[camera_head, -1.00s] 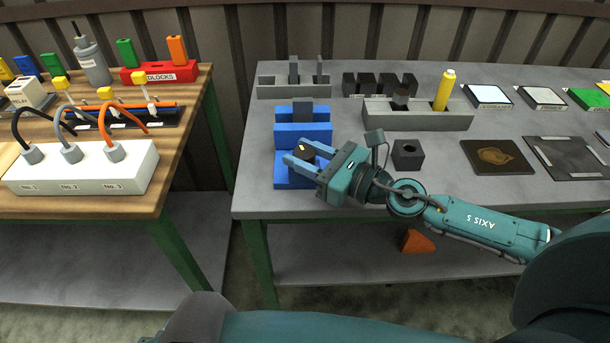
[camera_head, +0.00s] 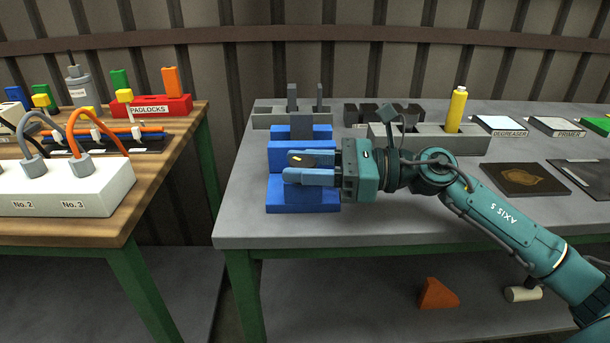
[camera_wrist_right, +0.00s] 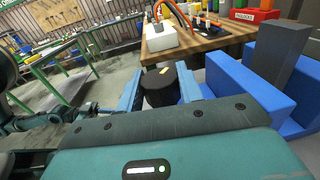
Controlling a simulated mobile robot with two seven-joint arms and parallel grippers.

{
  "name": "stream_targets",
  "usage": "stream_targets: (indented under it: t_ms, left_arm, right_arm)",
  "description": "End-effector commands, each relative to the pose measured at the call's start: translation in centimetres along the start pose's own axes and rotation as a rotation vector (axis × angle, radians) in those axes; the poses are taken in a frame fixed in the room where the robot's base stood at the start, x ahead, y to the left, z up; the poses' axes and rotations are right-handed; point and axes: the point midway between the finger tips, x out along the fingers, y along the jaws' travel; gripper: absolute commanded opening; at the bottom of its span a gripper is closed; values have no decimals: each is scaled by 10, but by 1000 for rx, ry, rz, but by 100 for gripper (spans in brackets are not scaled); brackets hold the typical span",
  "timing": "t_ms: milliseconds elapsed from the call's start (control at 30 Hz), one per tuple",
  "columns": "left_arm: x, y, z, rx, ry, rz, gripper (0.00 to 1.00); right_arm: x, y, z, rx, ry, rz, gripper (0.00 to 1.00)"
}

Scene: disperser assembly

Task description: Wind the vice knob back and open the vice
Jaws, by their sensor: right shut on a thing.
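The blue vice (camera_head: 302,195) stands at the left end of the grey bench. A grey block (camera_head: 301,126) stands upright at it, also seen in the right wrist view (camera_wrist_right: 287,55). The dark round vice knob (camera_wrist_right: 160,90) carries a yellow mark and is partly hidden by my fingers in the head view. My right gripper (camera_head: 291,166) reaches in from the right, its two blue fingers shut on the knob from both sides. How wide the vice's gap is cannot be told. My left gripper is out of view.
A grey holder (camera_head: 425,142) with a yellow bottle (camera_head: 456,108) stands right of the vice, behind my right arm. A second, slotted grey holder (camera_head: 268,119) is behind the vice. A wooden table (camera_head: 160,160) with a white socket box (camera_head: 85,193) stands left, across a gap.

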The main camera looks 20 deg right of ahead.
Motion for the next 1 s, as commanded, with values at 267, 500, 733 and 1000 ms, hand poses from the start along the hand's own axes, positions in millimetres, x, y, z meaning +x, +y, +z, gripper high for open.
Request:
stream_targets:
  t_ms: [267, 500, 733, 1000]
  left_arm:
    - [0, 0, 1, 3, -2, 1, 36]
    - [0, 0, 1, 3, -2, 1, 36]
    - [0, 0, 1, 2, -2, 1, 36]
    - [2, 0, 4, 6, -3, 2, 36]
  right_arm:
    - [1, 0, 2, 0, -4, 3, 14]
    - [1, 0, 1, 0, -4, 2, 48]
    - [0, 0, 1, 0, -2, 2, 58]
    - [-9, -1, -2, 1, 1, -1, 58]
